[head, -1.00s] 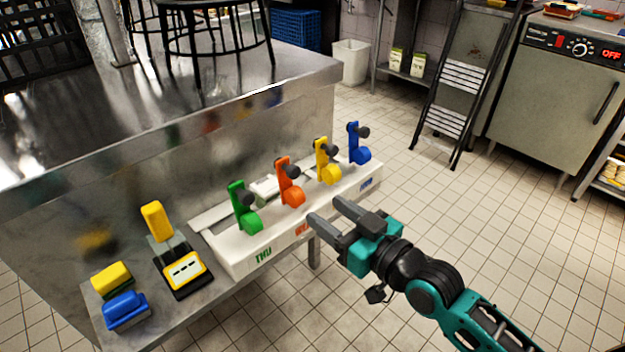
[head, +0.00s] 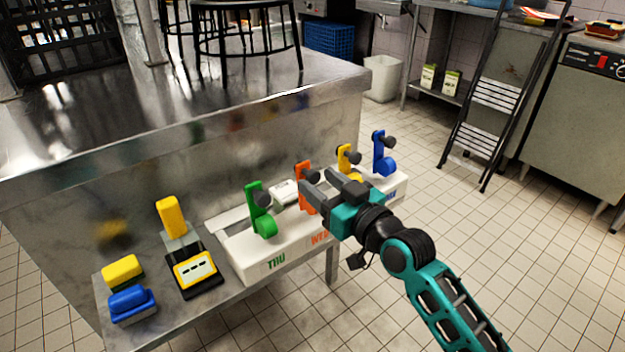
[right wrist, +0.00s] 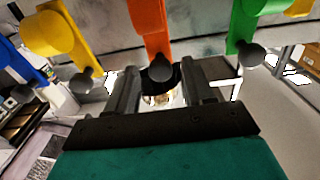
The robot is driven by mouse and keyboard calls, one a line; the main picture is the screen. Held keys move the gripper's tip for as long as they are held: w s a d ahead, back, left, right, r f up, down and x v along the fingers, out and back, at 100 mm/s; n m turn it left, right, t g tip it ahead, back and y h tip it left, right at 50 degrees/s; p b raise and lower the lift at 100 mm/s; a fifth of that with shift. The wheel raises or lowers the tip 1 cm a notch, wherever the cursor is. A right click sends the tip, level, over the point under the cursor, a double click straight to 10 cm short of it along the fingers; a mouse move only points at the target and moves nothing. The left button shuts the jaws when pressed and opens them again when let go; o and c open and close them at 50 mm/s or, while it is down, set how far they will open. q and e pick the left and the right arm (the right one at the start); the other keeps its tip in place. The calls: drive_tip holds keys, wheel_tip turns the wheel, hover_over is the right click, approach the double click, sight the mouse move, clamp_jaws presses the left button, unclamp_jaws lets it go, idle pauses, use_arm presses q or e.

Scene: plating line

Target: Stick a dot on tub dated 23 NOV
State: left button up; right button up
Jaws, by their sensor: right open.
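A white dispenser (head: 240,262) on the low metal shelf carries a green lever (head: 255,199), an orange lever (head: 302,172), a yellow lever (head: 345,157) and a blue lever (head: 379,150), each with a dark knob. THU shows in green below the green lever; WED, below the orange one, is partly covered. My right gripper (head: 317,187) is open in front of the orange lever and partly hides it. In the right wrist view the orange lever (right wrist: 148,15) and its knob (right wrist: 161,69) line up between the open fingers (right wrist: 160,85); contact is unclear. No dated tub is recognisable.
A black-and-yellow device (head: 196,270), a yellow block (head: 123,270) and a blue block (head: 131,302) sit left of the dispenser. The steel counter (head: 100,120) rises behind, with stools on top. Tiled floor is open to the right; a step ladder (head: 490,110) stands farther back.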

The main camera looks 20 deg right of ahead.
sight(316, 179)
drive_tip(key=shift+x, duration=1.6)
drive_tip(key=shift+c, duration=0.4)
clamp_jaws()
